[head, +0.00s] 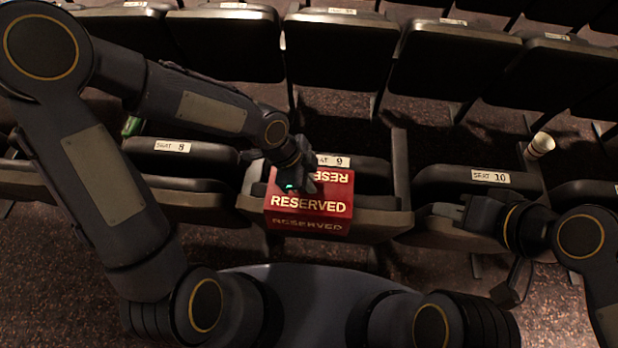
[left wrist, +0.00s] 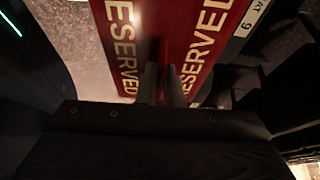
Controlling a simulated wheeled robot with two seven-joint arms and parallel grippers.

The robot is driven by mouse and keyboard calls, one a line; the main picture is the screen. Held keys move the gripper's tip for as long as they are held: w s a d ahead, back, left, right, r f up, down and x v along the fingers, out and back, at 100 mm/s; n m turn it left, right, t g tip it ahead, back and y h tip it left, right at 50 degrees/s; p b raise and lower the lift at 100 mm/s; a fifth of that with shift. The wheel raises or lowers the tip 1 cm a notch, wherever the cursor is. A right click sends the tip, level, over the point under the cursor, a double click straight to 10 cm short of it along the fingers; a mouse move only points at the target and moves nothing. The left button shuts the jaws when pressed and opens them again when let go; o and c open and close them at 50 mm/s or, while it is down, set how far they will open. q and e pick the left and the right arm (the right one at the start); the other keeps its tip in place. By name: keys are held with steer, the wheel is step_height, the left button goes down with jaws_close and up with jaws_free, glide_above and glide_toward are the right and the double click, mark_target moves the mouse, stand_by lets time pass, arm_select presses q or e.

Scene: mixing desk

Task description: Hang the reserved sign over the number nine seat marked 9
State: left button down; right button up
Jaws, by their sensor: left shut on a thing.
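The red reserved sign (head: 312,204) is a folded board with white RESERVED lettering on its faces. It sits at the front edge of the seat marked 9 (head: 372,170), one face over the top and one facing front. The number 9 label (head: 338,161) shows just behind it, partly hidden. My left gripper (head: 300,187) is shut on the sign. In the left wrist view the sign (left wrist: 205,40) spreads to both sides of the fingers (left wrist: 165,85). Whether the sign rests fully on the seat, I cannot tell. My right gripper (head: 462,212) is by the seat marked 10, seemingly empty; its fingers are unclear.
The seat marked 8 (head: 180,165) is to the left and the seat marked 10 (head: 480,185) to the right. A paper cup (head: 541,144) stands at the right. A green item (head: 131,126) lies behind seat 8. Another row of seats (head: 340,55) stands behind.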

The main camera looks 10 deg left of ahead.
arm_select(q)
step_height(320, 180, down, 10)
steer(key=b, duration=0.8)
steer(key=shift+r, duration=0.1)
steer(key=c, duration=1.5)
jaws_free()
